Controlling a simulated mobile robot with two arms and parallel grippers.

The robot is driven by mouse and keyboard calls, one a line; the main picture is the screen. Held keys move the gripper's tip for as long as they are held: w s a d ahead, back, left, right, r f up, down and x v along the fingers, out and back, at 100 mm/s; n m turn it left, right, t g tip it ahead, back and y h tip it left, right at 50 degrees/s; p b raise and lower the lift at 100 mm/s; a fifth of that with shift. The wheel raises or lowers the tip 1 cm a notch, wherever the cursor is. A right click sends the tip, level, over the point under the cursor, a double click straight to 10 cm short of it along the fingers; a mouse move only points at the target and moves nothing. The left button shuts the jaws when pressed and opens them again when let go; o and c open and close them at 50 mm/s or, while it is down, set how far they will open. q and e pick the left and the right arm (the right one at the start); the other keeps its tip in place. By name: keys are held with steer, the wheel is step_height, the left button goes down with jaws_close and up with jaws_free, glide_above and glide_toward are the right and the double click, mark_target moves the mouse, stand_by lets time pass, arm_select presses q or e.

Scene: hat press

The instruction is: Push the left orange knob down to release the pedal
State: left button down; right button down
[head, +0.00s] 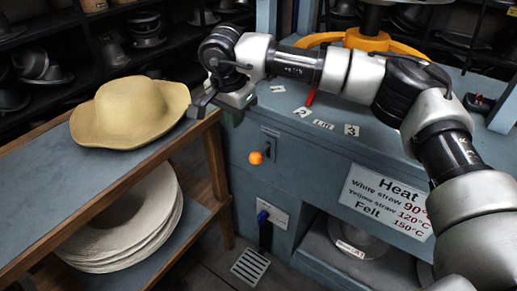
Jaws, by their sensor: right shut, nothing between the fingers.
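An orange knob (256,158) sticks out of a slotted plate on the front of the blue-grey press cabinet (330,160), left of the heat sign. My right gripper (206,104) is shut and empty, up and to the left of the knob and apart from it. It is beside the right brim of a tan straw hat (128,112); I cannot tell whether they touch. My left gripper is not in view.
A wooden shelf (60,185) at left bears the hat, with stacked pale hats (130,225) below. A red lever (310,97) and number labels are on the press top. A blue-handled lever (262,217) is below the knob. The space before the knob looks clear.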

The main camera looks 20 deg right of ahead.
mark_target(255, 152)
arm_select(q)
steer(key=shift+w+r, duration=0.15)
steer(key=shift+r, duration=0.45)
arm_select(e)
steer(key=d+r+h, duration=0.1)
steer(key=d, duration=0.1)
steer(key=shift+w+d+r+t+h, duration=0.2)
steer(key=shift+d+r+t+h, duration=0.2)
steer(key=shift+f, duration=0.15)
